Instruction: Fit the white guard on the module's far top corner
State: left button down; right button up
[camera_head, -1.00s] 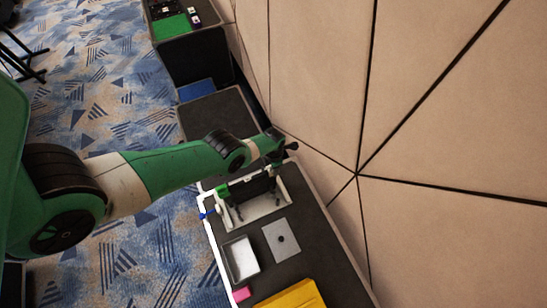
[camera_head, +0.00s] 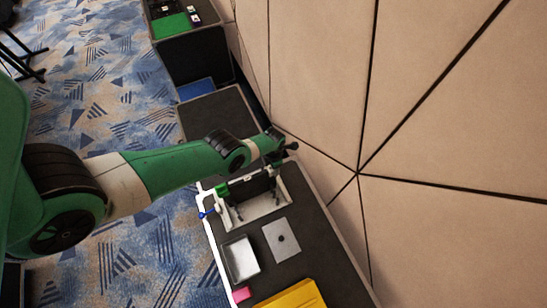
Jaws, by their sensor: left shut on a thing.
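The module (camera_head: 254,188) is a dark upright panel in a pale stand (camera_head: 262,215) on the dark case top. My left arm reaches in from the left, and my left gripper (camera_head: 287,147) is at the far upper side of the module, close to the wall. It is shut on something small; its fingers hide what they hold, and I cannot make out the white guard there. A green piece (camera_head: 222,190) shows at the module's left upper corner. Contact between gripper and module cannot be told. My right gripper is not in view.
On the case top (camera_head: 330,262) lie a white tray (camera_head: 240,259), a grey plate (camera_head: 281,240), a pink block (camera_head: 241,294) and a yellow item (camera_head: 293,296). A blue clamp-like piece (camera_head: 207,213) is at the left edge. The tan wall (camera_head: 450,120) rises close on the right.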

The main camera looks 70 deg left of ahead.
pick_arm(q)
grip_release()
dwell(0.3)
dwell(0.3)
